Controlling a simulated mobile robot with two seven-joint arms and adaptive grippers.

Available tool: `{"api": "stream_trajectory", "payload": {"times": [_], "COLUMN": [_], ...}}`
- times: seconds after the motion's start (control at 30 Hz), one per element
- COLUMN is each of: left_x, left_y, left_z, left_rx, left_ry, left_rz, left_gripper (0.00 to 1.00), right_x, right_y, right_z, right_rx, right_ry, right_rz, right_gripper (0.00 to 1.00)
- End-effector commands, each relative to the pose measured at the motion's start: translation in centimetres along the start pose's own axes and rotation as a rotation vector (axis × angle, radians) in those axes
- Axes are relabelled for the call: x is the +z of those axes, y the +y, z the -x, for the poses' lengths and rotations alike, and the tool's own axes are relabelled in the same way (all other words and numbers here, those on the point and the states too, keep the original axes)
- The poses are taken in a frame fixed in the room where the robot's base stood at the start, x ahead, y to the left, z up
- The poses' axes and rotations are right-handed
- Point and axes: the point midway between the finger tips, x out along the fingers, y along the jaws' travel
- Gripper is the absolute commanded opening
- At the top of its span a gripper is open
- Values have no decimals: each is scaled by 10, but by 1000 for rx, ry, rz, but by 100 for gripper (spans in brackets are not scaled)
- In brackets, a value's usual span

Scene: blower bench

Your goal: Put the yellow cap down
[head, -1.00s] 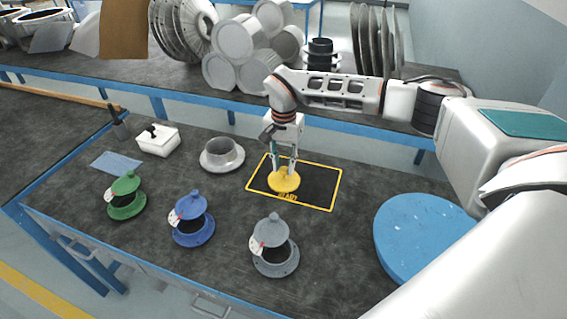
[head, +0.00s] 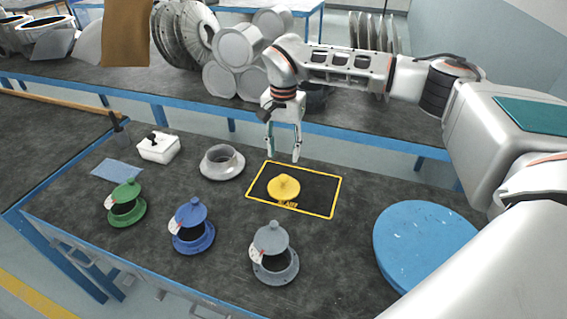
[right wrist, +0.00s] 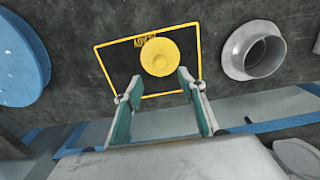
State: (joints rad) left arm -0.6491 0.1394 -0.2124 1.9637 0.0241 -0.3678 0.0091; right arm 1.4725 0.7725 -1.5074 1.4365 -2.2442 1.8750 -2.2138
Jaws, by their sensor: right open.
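The yellow cap (head: 284,187) lies on the dark mat with a yellow border (head: 318,189) on the bench. In the right wrist view the cap (right wrist: 160,57) sits inside the border, near the lettering. My right gripper (head: 283,157) is open and empty, above and behind the cap and apart from it. Its two fingers (right wrist: 156,86) are spread in the right wrist view, with nothing between them. My left gripper is not in view.
Green (head: 126,203), blue (head: 192,228) and grey (head: 273,254) capped flanges stand along the front. A bare grey flange (head: 222,162) is left of the mat. A white box (head: 158,147) and a blue round disc (head: 424,243) are at the sides.

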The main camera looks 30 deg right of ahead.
Motion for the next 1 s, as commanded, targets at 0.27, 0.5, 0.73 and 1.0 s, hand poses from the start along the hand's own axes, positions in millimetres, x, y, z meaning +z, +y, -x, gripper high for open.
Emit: {"api": "stream_trajectory", "payload": {"times": [0.27,0.5,0.73,1.0], "left_x": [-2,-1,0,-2], "left_y": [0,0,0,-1], "left_z": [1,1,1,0], "left_rx": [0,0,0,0], "left_ry": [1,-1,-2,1], "left_rz": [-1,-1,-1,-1], "left_gripper": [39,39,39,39], "right_x": [0,0,0,0], "right_y": [0,0,0,0], "right_z": [35,38,38,38], "right_rx": [-1,1,1,1], "right_ry": [1,0,0,0], "right_rz": [-1,-1,-1,-1], "right_gripper": [40,40,40,40]}}
